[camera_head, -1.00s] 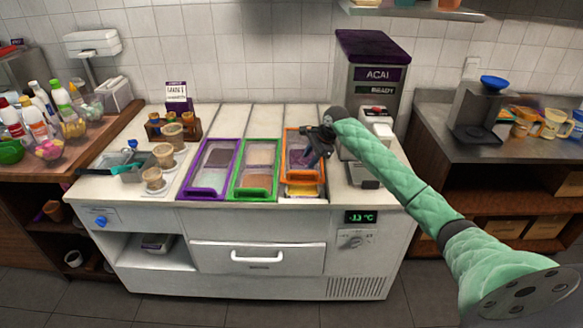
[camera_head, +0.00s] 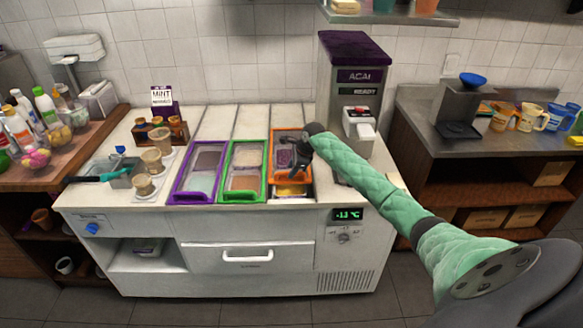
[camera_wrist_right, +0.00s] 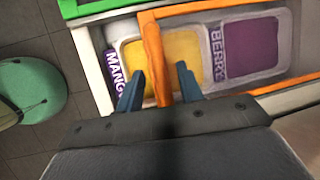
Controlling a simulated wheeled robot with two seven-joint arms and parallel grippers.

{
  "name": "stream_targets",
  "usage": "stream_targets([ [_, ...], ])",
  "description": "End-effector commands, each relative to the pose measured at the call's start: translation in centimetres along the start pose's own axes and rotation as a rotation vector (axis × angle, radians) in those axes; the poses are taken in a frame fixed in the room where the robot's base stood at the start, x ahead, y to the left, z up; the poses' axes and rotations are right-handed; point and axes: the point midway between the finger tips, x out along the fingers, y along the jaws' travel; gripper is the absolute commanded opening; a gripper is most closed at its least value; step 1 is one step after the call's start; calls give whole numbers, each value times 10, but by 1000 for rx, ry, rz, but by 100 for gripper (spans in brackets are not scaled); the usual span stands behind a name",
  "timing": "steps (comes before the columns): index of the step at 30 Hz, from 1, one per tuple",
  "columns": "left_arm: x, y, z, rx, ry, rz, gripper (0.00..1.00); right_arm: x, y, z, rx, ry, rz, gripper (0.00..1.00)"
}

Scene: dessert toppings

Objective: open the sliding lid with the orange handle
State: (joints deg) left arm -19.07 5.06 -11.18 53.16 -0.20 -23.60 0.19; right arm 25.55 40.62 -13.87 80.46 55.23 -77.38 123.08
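The orange-framed lid (camera_head: 274,146) is on the counter's right-hand well, beside the green lid. It stands partly slid back: a yellow tub (camera_head: 291,190) shows uncovered in front of it. My right gripper (camera_head: 296,166) is over this lid and hides part of it. In the right wrist view the orange handle bar (camera_wrist_right: 153,50) runs between the two blue fingers of the gripper (camera_wrist_right: 158,82), with a gap on each side. The fingers are open around it. A MANGO label and the yellow tub lie beside the bar, and a purple BERRY tub shows inside the orange frame. My left gripper is out of view.
The green lid (camera_head: 244,172) and purple lid (camera_head: 199,173) lie to the left, both shut. The ACAI machine (camera_head: 351,85) stands close behind and right of my gripper. Cups (camera_head: 144,186) and a small steel tray stand on the counter's left.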

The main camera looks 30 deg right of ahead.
Motion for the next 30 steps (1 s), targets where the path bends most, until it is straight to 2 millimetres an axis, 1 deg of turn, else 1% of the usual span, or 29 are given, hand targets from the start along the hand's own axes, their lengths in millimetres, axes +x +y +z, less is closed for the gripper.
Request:
stream_targets([
  [3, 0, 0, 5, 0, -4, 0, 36, 5, 0, 0, 0, 0, -1, 37],
  [11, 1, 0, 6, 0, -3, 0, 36, 7, 0, 0, 0, 0, -1, 37],
  [17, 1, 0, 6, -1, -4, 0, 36, 6, 0, 0, -1, 0, -1, 0],
  [26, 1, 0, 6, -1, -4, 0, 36, 7, -3, 0, 0, 0, -1, 0],
  [30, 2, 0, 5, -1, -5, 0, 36, 9, -14, -1, 0, -1, -2, 0],
])
